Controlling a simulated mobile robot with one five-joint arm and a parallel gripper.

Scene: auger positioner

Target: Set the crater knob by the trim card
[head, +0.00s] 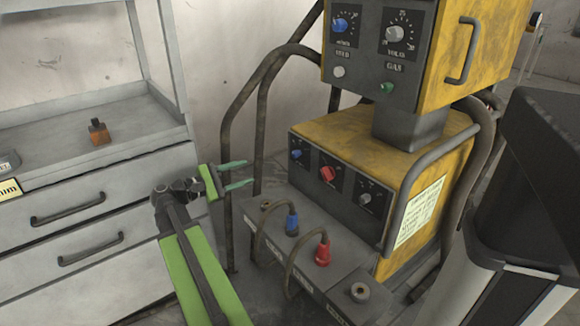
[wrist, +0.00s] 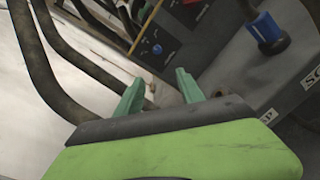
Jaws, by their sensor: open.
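The lower yellow power unit (head: 372,140) carries a row of three knobs: a blue knob (head: 297,154), a red knob (head: 327,174) and a grey knob (head: 365,198). Their labels are too small to read, so I cannot tell which is the crater knob. A yellow card (head: 9,189), partly cut off and seeming to read "TRIM", is at the far left. My gripper (head: 246,174) is open and empty, left of the knob panel and apart from it. In the wrist view its green fingers (wrist: 158,90) show below a small blue knob (wrist: 157,49).
An upper yellow box (head: 470,40) has blue and grey dials. Blue (head: 292,222) and red (head: 323,250) cable plugs stand up before the knob panel. Bent dark tubes (head: 262,120) rise behind my gripper. A drawer cabinet (head: 90,215) is left; a dark bin (head: 535,200) is right.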

